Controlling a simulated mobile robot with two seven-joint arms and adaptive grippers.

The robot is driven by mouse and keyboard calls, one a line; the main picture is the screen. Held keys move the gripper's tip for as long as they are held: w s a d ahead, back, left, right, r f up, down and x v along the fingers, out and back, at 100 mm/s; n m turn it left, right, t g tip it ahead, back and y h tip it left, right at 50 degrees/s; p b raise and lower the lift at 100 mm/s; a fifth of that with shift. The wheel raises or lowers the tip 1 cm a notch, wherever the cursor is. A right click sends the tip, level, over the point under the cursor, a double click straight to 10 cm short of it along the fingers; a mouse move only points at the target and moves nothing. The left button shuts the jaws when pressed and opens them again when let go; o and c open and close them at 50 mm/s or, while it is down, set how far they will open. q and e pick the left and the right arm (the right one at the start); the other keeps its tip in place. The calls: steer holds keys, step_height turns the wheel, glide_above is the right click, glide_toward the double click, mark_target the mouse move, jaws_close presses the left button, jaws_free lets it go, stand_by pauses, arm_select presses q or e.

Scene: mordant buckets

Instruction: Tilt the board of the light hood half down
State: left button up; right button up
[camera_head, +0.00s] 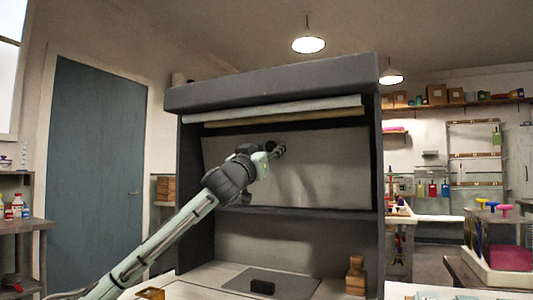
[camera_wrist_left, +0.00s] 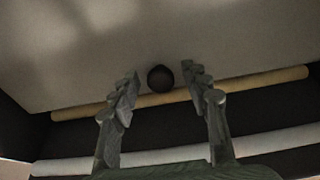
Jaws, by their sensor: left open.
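The light hood (camera_head: 270,88) is a dark grey booth with an open front. Its board (camera_head: 325,165) is a pale flat panel across the upper opening, above a dark crossbar; its exact tilt is hard to judge. The board (camera_wrist_left: 200,35) also fills the upper part of the left wrist view. A dark round knob (camera_wrist_left: 160,78) shows against it. My left gripper (camera_head: 276,152) reaches into the hood in front of the board. In the left wrist view its two fingers (camera_wrist_left: 160,86) are apart, one on either side of the knob in the picture; contact is not visible. The right gripper is out of view.
A white roll (camera_head: 270,109) and a tan roll hang under the hood's top. On the hood's floor are a dark mat (camera_head: 285,283) with a small dark object and a wooden figure (camera_head: 356,275). A side bench (camera_head: 20,226) with bottles stands left.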

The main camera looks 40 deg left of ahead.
arm_select(q)
steer(key=v, duration=1.2)
stand_by(0.3)
steer(key=shift+f, duration=0.1)
